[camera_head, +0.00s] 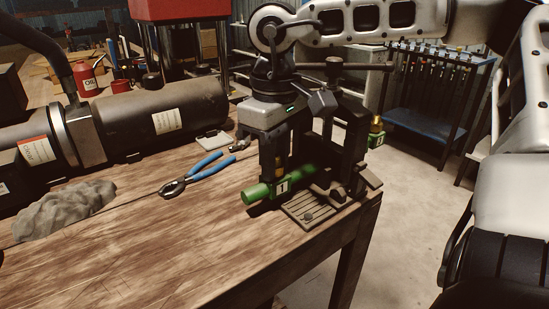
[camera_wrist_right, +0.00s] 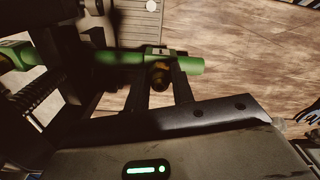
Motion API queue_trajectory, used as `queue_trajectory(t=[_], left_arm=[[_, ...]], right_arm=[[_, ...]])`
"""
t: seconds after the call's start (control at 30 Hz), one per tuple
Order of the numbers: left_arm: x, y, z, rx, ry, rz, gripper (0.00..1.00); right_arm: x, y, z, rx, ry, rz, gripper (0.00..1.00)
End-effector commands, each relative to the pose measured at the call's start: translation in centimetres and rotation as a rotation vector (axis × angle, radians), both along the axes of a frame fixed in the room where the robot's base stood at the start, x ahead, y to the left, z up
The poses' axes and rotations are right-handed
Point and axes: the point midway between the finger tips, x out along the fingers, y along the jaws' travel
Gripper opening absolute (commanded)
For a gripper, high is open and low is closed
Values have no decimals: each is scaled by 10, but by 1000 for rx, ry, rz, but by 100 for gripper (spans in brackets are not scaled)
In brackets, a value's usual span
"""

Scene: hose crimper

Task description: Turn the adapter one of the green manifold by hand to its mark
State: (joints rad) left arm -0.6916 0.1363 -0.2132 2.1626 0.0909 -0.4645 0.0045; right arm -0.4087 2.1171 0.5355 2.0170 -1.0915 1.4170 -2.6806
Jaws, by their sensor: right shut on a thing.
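The green manifold (camera_head: 257,193) lies across a dark fixture at the bench's right corner, with a white tag marked 1 near its left end. My right gripper (camera_head: 279,166) comes down from above onto adapter one, a brass fitting beside that tag. In the right wrist view, the fingers (camera_wrist_right: 160,82) are shut on the brass adapter (camera_wrist_right: 159,75), one on each side, against the green manifold (camera_wrist_right: 118,55). The fingers partly hide the adapter, and I cannot make out its mark. Another brass adapter (camera_head: 376,124) stands on a green part farther right. My left gripper is not in view.
The dark fixture (camera_head: 356,150) has posts and a slotted base close around the gripper. Blue-handled pliers (camera_head: 205,163), a grey cloth (camera_head: 62,207) and a large dark cylinder (camera_head: 150,112) lie to the left. The front of the wooden bench (camera_head: 170,255) is clear.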

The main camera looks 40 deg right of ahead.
Motion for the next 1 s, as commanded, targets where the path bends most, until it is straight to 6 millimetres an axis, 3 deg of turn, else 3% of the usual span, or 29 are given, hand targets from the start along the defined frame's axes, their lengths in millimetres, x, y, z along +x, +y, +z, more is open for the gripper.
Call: queue_trajectory(t=[0.17, 0.2, 0.27, 0.63, 1.0], left_arm=[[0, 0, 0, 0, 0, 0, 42], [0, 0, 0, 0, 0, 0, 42], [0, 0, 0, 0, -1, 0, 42], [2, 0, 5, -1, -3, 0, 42], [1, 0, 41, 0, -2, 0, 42]], right_arm=[[0, 0, 0, -1, 0, 5, 0], [0, 0, 0, -1, 0, 5, 27], [0, 0, 0, -1, 0, 4, 39], [0, 0, 6, -1, -1, 2, 39], [0, 0, 49, -2, -1, 2, 39]])
